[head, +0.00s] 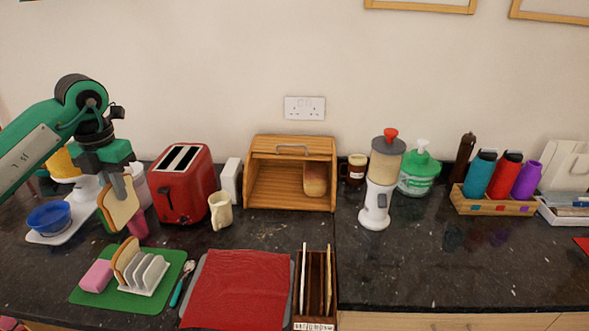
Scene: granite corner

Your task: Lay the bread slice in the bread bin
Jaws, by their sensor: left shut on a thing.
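A bread slice (119,206) hangs roughly upright from my left gripper (116,180), which is shut on its upper part. The gripper is at the left, in front of the white and yellow appliance and above the toast rack. The wooden bread bin (256,186) stands at the back middle against the wall. Its front is open and a loaf (315,180) lies inside at the right. The white toast rack (150,272) on a green mat (129,304) holds another slice (127,257) at its left end. My right gripper is not in view.
A red toaster (183,187), a white box (231,180) and a cream jug (220,211) stand between the held slice and the bin. A red cloth (239,290) lies in front. A grinder (380,185) stands right of the bin. The counter just before the bin is clear.

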